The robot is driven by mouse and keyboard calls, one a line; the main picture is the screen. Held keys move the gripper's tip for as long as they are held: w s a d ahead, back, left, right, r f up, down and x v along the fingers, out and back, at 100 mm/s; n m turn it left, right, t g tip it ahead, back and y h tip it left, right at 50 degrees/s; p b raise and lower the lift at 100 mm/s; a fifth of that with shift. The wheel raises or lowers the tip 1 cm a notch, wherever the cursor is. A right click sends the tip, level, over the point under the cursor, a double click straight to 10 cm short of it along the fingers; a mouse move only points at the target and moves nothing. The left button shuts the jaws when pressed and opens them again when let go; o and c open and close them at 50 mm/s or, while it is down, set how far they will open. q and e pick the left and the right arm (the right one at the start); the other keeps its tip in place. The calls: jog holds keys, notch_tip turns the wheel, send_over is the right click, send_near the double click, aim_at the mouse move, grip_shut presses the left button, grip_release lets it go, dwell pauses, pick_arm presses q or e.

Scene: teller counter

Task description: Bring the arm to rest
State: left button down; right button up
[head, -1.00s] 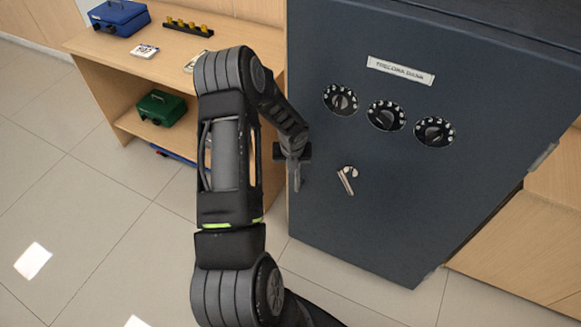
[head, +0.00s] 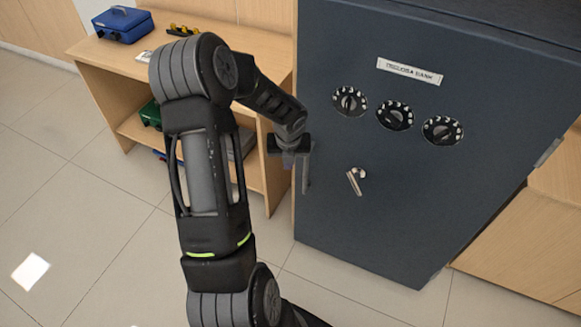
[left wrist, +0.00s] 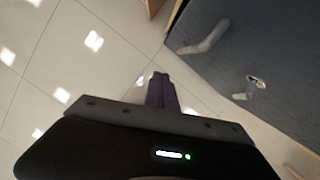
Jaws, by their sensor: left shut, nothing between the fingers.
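My left arm crosses the middle of the head view and bends down toward the safe. My left gripper (head: 304,172) is shut and empty, pointing down in front of the left edge of the dark blue safe (head: 400,215). In the left wrist view its closed fingers (left wrist: 162,92) show over the tiled floor, with the safe at upper right. The safe door is closed. It carries a name plate, three dials (head: 395,114) and a small metal handle (head: 355,181), which is to the right of the gripper and apart from it. My right gripper is in neither view.
A wooden shelf unit (head: 105,55) stands left of the safe. On top are a blue cash box (head: 122,24) and a card (head: 144,56); a green box (head: 150,114) sits below, partly hidden by my arm. Open tiled floor lies at left and front.

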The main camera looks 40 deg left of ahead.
pick_arm(q)
jog(key=shift+r+n, duration=0.1)
jog(key=shift+n, duration=0.2)
dwell(0.4)
jog(key=d+f+n+t+h, duration=0.15)
jog(key=d+f+n, duration=0.35)
jog(key=d+n, duration=0.65)
jog(key=d+f+n+t+h, duration=0.1)
jog(key=d+f+n+h, duration=0.25)
jog(key=d+n, duration=0.8)
jog(key=s+d+f+n+g, duration=0.2)
jog(key=s+d+f, duration=0.1)
jog(key=s+d, duration=0.5)
jog(key=s+d+f+n+g+h, duration=0.1)
jog(key=s+d+f+n+g, duration=0.1)
jog(key=s+d, duration=0.7)
jog(key=shift+f+n, duration=0.6)
jog(key=shift+f, duration=0.25)
